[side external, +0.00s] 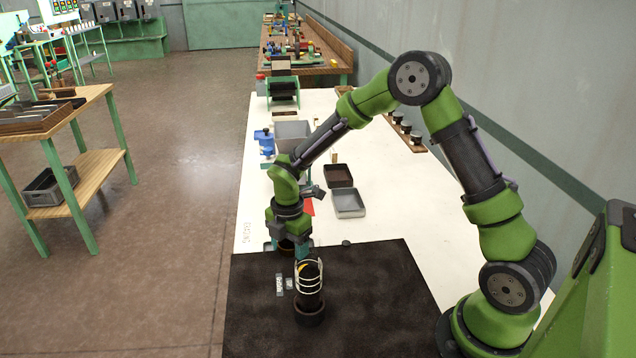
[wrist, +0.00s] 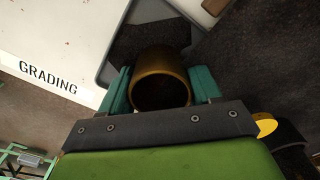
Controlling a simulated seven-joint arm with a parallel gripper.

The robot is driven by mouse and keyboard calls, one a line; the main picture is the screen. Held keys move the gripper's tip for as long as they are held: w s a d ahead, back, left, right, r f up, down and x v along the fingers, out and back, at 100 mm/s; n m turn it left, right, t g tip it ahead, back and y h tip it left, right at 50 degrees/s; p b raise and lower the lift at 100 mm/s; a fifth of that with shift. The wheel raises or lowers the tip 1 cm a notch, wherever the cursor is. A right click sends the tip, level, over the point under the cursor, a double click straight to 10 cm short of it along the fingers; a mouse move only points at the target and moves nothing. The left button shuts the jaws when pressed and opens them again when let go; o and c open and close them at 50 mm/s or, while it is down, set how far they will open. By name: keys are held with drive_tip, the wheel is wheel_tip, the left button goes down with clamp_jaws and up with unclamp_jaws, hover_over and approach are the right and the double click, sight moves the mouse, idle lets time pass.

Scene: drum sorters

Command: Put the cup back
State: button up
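A round brass-brown cup (wrist: 160,90) shows in the wrist view, its dark open mouth facing the camera. The teal fingers of my gripper (wrist: 161,88) lie against both its sides, shut on it. In the side view my gripper (side external: 290,244) points down at the far edge of the black mat (side external: 370,300), with the dark cup (side external: 287,246) between its fingers. I cannot tell whether the cup touches the surface. A wooden rack (side external: 417,148) with several small dark cups stands along the wall at the right.
A wire cage (side external: 309,278) on a dark round base (side external: 309,313) stands close in front of my gripper. Small clear pieces (side external: 280,284) lie beside it. White bench right of the trays is clear.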

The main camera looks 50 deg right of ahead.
drive_tip(key=o, duration=0.3)
drive_tip(key=shift+r, duration=0.1)
wheel_tip(320, 180, up, 12)
drive_tip(key=s+a+r+m+t+y, duration=0.1)
drive_tip(key=s+r+m+t, duration=0.2)
drive_tip(key=s+m, duration=0.6)
drive_tip(key=s+r+m+t+y, duration=0.1)
drive_tip(key=s+r+m+t, duration=0.3)
drive_tip(key=s+r+m, duration=0.4)
drive_tip(key=shift+s+a+r+m, duration=0.15)
drive_tip(key=shift+s+a+m, duration=0.25)
drive_tip(key=shift+s+m, duration=1.5)
drive_tip(key=shift+w+m, duration=0.6)
drive_tip(key=shift+w, duration=0.15)
